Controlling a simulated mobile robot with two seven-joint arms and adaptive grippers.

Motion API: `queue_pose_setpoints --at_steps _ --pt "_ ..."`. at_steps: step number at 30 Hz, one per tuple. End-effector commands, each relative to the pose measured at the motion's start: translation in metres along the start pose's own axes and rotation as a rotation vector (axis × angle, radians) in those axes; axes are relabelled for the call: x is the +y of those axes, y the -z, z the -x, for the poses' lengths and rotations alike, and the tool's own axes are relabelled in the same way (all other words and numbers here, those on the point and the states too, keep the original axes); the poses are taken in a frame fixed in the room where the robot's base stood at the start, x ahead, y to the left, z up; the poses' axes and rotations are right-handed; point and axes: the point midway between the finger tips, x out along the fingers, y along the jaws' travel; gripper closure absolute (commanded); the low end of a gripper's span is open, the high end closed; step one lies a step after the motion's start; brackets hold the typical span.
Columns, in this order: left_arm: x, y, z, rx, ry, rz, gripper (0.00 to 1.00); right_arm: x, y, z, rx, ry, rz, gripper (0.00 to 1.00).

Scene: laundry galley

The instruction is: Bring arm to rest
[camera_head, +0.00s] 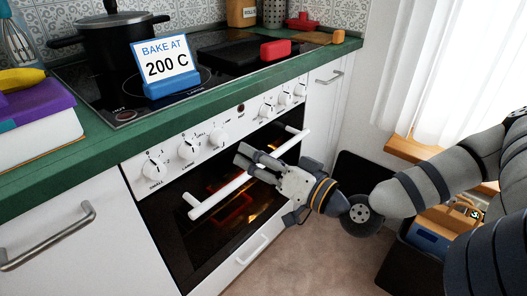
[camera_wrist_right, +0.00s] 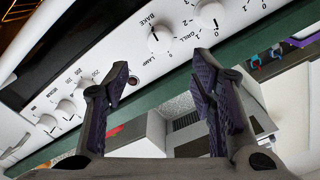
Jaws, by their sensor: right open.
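My right gripper (camera_head: 246,159) is at the front of the oven, by the middle of its white bar handle (camera_head: 217,194). Its fingers point left toward the control panel. I cannot tell from the head view whether it touches the handle. In the right wrist view the two fingers (camera_wrist_right: 159,82) are spread apart with nothing between them, and the knobs show beyond them. My right arm (camera_head: 415,188) reaches in from the right, bent at the elbow. My left gripper is not in view.
The oven door (camera_head: 180,225) is closed, with a glow and something red inside. White knobs (camera_head: 187,149) line the panel above. The hob holds a dark pot (camera_head: 108,35), a "BAKE AT 200 C" sign (camera_head: 167,66) and a red block (camera_head: 275,49). Curtain and wooden sill (camera_head: 412,150) are right.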

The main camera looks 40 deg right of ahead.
Motion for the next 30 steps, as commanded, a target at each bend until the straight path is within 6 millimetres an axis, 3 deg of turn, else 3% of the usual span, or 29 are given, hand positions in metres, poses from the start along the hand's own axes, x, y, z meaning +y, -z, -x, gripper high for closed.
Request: queue_pose_setpoints --at_steps 7,22,23,26,29,30 --pt "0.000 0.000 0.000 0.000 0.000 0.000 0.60 0.000 0.000 0.021 0.000 -0.001 0.000 0.49" --pt "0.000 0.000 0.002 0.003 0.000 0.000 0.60 -0.003 -0.005 0.022 -0.026 0.004 -0.004 0.49" --pt "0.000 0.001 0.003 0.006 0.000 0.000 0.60 -0.006 -0.012 0.021 -0.056 0.007 -0.012 0.49" --pt "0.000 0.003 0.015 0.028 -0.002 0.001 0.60 -0.024 -0.060 0.026 -0.262 0.016 -0.059 0.49" --pt "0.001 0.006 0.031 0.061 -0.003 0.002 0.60 -0.044 -0.130 0.055 -0.576 -0.016 -0.109 0.49" --pt "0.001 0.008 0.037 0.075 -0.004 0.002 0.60 -0.049 -0.157 0.075 -0.706 -0.042 -0.119 0.49"
